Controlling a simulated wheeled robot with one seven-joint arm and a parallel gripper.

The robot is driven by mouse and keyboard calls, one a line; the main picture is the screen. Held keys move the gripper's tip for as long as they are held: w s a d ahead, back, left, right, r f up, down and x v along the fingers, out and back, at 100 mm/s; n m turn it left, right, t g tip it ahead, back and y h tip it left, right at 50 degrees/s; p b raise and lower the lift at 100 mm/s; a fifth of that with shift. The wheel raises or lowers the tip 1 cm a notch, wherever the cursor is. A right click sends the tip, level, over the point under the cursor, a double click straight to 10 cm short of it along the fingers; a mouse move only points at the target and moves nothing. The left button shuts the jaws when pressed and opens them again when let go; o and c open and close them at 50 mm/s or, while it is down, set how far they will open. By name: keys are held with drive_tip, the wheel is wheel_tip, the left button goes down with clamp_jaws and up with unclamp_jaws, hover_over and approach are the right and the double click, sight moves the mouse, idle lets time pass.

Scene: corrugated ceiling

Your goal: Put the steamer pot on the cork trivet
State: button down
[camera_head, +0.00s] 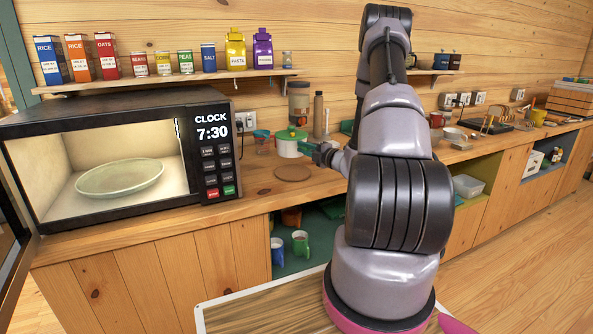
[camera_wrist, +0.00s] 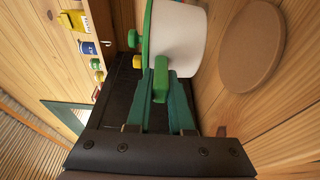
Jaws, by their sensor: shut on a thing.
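The steamer pot is white with a green lid and green side handle. In the head view the pot (camera_head: 290,147) is at the counter's back, just behind the cork trivet. In the wrist view the pot (camera_wrist: 178,42) fills the upper middle. The cork trivet (camera_head: 293,173) is a flat round tan disc on the counter, bare; it also shows in the wrist view (camera_wrist: 252,45), apart from the pot. My gripper (camera_head: 322,153) comes from the right. In the wrist view its green fingers (camera_wrist: 160,85) are shut on the pot's green handle. Whether the pot touches the counter is unclear.
A black microwave (camera_head: 120,150) with its door open and a plate inside stands at left. A blue-red cup (camera_head: 262,141), a jar (camera_head: 299,103) and a bottle (camera_head: 318,115) stand near the pot. A shelf (camera_head: 165,80) of boxes hangs above.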

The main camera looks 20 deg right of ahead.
wheel_tip(320, 180, down, 7)
drive_tip(key=shift+d+f, duration=0.1)
drive_tip(key=shift+f, duration=0.1)
drive_tip(key=shift+f, duration=0.1)
drive_tip(key=c, duration=0.8)
unclamp_jaws()
